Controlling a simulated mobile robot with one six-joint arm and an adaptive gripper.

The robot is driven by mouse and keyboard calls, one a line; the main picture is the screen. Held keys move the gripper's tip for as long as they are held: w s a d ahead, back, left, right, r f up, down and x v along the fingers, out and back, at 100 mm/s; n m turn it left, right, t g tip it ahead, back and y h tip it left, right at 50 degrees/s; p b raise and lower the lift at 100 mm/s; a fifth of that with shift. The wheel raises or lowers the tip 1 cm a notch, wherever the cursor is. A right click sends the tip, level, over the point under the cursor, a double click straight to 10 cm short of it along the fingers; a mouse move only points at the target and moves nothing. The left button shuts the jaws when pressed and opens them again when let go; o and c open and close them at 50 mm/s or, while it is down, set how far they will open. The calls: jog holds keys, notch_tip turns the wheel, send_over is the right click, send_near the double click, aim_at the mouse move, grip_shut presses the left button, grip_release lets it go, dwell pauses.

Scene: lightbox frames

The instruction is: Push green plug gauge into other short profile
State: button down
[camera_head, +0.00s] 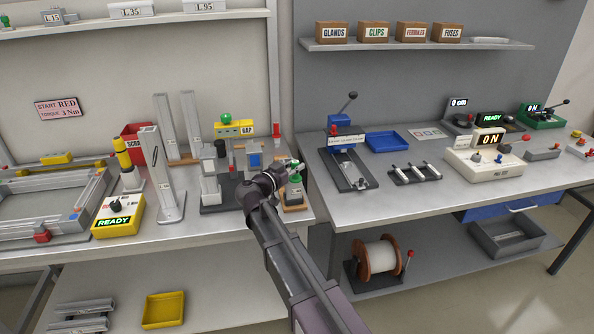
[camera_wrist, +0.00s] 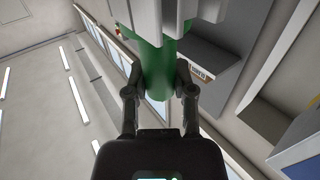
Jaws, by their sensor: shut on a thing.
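My gripper (camera_head: 295,168) is at the right end of the left bench, and in the wrist view my gripper (camera_wrist: 157,88) is shut on the green plug gauge (camera_wrist: 156,75), a green cylinder between its fingers. Light grey grooved metal (camera_wrist: 160,18), which looks like a profile end, overlaps the gauge's far end in that view. I cannot tell whether the gauge is inside it, touching it or only in line with it. In the head view a short upright profile (camera_head: 210,170) stands left of my gripper. Which one is the other short profile is unclear.
Tall upright profiles (camera_head: 166,180) and a yellow READY box (camera_head: 118,217) stand further left. A gap separates the two benches. The right bench holds a lever press (camera_head: 348,160) and a blue tray (camera_head: 388,141).

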jog(key=shift+r, duration=0.1)
notch_tip(320, 180, up, 10)
jog(key=p, duration=1)
jog(key=shift+d, duration=0.1)
dwell(0.7)
